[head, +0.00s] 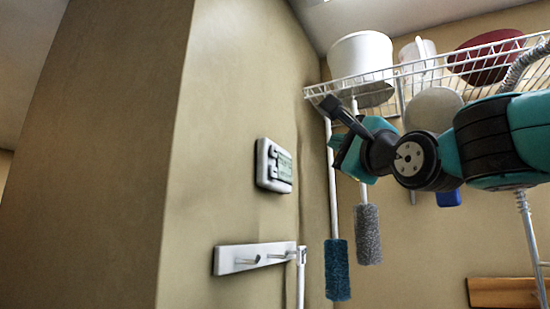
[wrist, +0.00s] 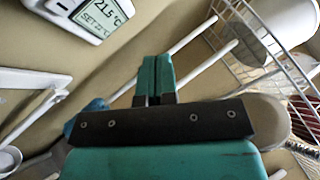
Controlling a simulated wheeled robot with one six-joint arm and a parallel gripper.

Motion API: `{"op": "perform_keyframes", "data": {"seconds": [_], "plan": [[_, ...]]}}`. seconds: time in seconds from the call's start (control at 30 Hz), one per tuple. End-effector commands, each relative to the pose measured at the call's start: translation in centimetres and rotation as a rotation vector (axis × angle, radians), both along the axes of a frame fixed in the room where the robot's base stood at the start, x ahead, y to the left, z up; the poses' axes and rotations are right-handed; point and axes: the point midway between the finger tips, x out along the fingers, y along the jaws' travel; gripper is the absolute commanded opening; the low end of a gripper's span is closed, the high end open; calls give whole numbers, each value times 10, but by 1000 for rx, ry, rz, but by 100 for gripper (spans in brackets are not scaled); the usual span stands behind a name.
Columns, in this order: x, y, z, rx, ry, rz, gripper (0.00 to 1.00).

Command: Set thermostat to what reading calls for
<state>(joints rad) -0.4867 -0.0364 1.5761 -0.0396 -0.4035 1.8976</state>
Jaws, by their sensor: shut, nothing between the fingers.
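The thermostat (head: 273,166) is a white wall box with a grey display, on the tan wall left of my gripper (head: 328,103). In the wrist view the thermostat (wrist: 68,12) is at the top left, tilted and cut off by the frame edge. Its display reads about 21.5°C, with a SET line below that is too small to read surely. My gripper shows in the wrist view (wrist: 155,62) with its teal fingers shut together and nothing between them. It is apart from the thermostat, up and to the right of it in the head view.
A white hook rail (head: 240,258) is on the wall below the thermostat. A wire shelf (head: 385,76) with a white bucket (head: 361,56) and a red bowl (head: 487,55) is at the upper right. A teal brush (head: 337,270) and a grey brush (head: 368,235) hang below my arm.

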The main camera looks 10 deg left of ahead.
Motion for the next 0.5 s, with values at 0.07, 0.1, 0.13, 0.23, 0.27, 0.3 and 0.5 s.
{"op": "perform_keyframes", "data": {"seconds": [0.07, 0.1, 0.13, 0.23, 0.27, 0.3, 0.5], "plan": [[0, 0, 1, -1, 0, 0, 0], [0, 0, 0, -2, 0, -1, 0], [0, 0, 1, -2, 0, -1, 0], [1, 1, 1, -3, 1, -1, 0], [1, 2, 1, -3, 1, -1, 0], [2, 4, 1, -3, 1, 0, 0], [9, 25, 3, -5, 4, 1, 0]]}}
